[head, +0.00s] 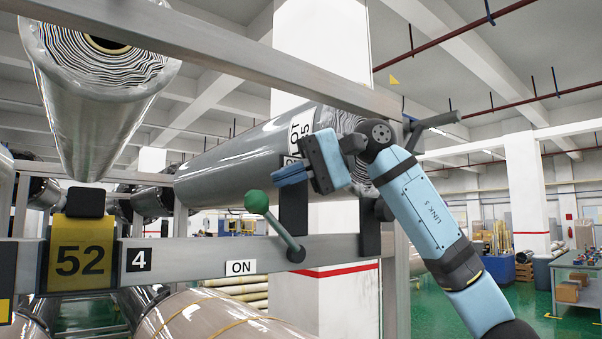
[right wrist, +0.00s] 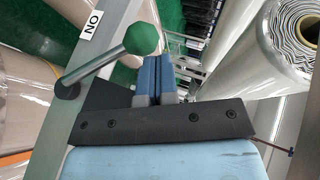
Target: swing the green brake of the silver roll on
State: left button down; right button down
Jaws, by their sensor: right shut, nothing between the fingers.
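The brake is a metal lever with a green ball knob (head: 256,203), pivoted on the grey rail. It leans up and to the left from its black pivot, above the white ON label (head: 240,267). In the right wrist view the knob (right wrist: 141,38) is just left of the fingertips; I cannot tell whether they touch. The silver roll (head: 225,165) lies behind the rail, with a label near its end. My right gripper (head: 276,179) is shut and empty, its blue fingers pointing left, just above and right of the knob. My left gripper is not in view.
The rail (head: 190,257) carries a yellow 52 sign (head: 82,258) and a 4 plate (head: 138,260). Another wrapped roll (head: 105,110) hangs upper left, and one (head: 200,322) lies below. A beam crosses above. A black-handled lever (head: 435,122) is behind my right arm.

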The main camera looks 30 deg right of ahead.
aim_at(252, 202)
jog(key=a+f, duration=0.2)
jog(key=a, duration=0.1)
jog(key=shift+s+a+f, duration=0.15)
jog(key=shift+a+f, duration=0.05)
jog(key=shift+a, duration=0.05)
jog(key=shift+a+f+b, duration=0.15)
jog(key=shift+a+b, duration=0.15)
jog(key=shift+s+a+f+h, duration=0.1)
jog(key=shift+a+f+h, duration=0.45)
jog(key=shift+h, duration=0.25)
jog(key=shift+s+a+f, duration=0.1)
jog(key=shift+a+f, duration=0.2)
jog(key=shift+a, duration=0.15)
jog(key=shift+f, duration=0.35)
jog(key=shift+a+f, duration=0.1)
